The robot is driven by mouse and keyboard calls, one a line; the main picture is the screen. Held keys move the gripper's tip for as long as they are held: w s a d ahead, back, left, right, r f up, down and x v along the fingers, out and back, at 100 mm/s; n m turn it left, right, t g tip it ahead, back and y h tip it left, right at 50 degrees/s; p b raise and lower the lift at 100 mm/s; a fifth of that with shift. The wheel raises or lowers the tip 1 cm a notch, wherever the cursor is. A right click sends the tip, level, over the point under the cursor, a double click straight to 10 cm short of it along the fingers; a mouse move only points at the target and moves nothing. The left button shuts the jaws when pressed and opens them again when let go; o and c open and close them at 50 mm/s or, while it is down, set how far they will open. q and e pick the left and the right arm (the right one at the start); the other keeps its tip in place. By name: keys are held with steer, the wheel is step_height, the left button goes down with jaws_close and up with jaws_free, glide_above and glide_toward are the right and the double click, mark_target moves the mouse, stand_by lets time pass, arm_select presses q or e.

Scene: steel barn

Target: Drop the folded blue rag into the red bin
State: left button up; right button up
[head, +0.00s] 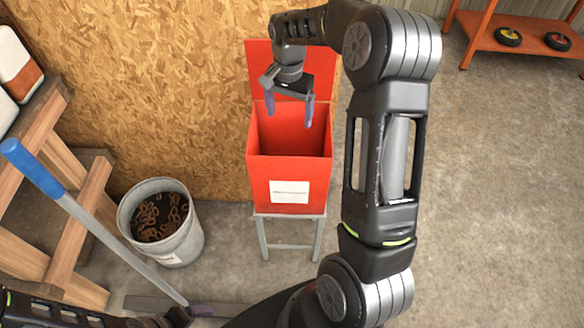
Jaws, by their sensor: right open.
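The red bin (290,165) stands open against the wooden wall, on a grey metal stand, with a white label on its front. Its red lid (262,70) is raised at the back. My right gripper (289,112) is over the bin's opening, pointing down. Its two purple fingers are spread apart with nothing between them. No blue rag shows in this view; the part of the bin's inside that I see is plain red, and its floor is not clearly visible. My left gripper (203,311) is low at the bottom edge, and its jaws are too unclear to read.
A grey bucket (184,244) with rusty rings stands left of the bin. A blue-ended pole (100,231) slants down past it. Wooden shelving (78,203) is at the left. An orange shelf (484,32) stands at the far right. The concrete floor at right is clear.

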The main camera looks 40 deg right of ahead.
step_height(320, 180, up, 6)
stand_by(1.0)
